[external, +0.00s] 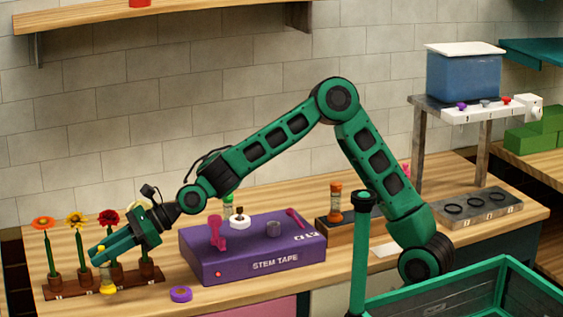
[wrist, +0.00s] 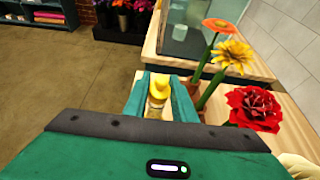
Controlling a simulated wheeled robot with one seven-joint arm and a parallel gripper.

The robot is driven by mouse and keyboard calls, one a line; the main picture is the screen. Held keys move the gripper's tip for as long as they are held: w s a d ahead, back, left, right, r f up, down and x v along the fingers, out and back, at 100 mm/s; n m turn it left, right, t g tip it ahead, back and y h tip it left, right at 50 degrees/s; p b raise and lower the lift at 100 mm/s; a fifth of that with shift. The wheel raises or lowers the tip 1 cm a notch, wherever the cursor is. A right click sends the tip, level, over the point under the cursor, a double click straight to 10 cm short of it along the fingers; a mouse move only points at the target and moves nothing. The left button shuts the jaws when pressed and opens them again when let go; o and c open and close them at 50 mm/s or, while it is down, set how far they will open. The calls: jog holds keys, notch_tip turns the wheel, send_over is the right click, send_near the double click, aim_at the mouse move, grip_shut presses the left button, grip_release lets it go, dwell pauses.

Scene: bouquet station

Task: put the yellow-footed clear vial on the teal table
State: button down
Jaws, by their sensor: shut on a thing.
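My gripper (external: 100,256) is at the left end of the wooden bench, in front of the flower stand. It is shut on the yellow-footed clear vial (external: 108,284), whose yellow foot shows below the fingers. In the wrist view the vial (wrist: 157,90) sits between the two teal fingers (wrist: 158,100); its clear body is mostly hidden. A teal surface (external: 535,54) shows at the upper right edge, cut off by the frame; I cannot tell if it is the teal table.
Flowers stand in a brown rack (external: 75,293) close to my gripper. A purple stem tape box (external: 255,258) and a purple tape roll (external: 181,294) are to its right. A blue tank (external: 463,75) stands on a metal stand. A green open crate (external: 500,275) is at lower right.

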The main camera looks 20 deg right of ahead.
aim_at(104, 267)
jog(key=shift+w+f, duration=0.15)
jog(key=shift+f, duration=1.85)
jog(key=shift+f, duration=0.1)
jog(key=c, duration=1.5)
grip_release()
jog(key=shift+f, duration=0.1)
jog(key=shift+o, duration=0.2)
jog(key=v, duration=1.2)
jog(key=shift+d, duration=0.1)
